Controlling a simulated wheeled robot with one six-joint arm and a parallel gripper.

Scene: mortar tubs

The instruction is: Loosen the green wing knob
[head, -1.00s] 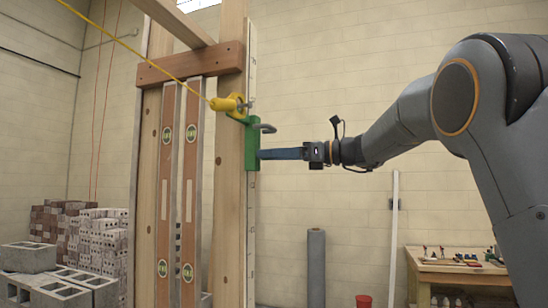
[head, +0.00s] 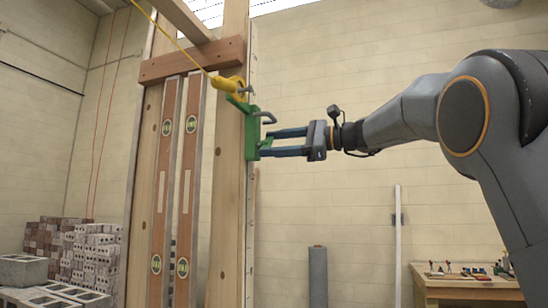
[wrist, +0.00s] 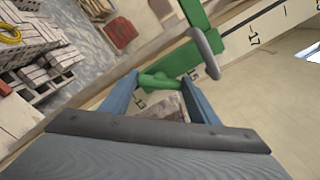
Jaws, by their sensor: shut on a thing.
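The green wing knob (wrist: 160,82) shows in the wrist view between the two blue fingers of my gripper (wrist: 164,88), which is shut on it. In the head view my gripper (head: 264,143) reaches from the right to the green bracket (head: 250,127) on the wooden post (head: 231,180). Its two fingers appear one above the other there, and the knob is mostly hidden at their tips. A grey hook (head: 265,117) sticks out of the bracket just above the fingers. It also shows in the wrist view (wrist: 206,52), close beyond the right finger.
A yellow line holder (head: 228,85) with a taut yellow line sits just above the bracket. A marked measuring strip (wrist: 255,35) runs along the post. Two spirit levels (head: 187,180) stand left of it. A workbench (head: 470,285) is at lower right. The air around my forearm is clear.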

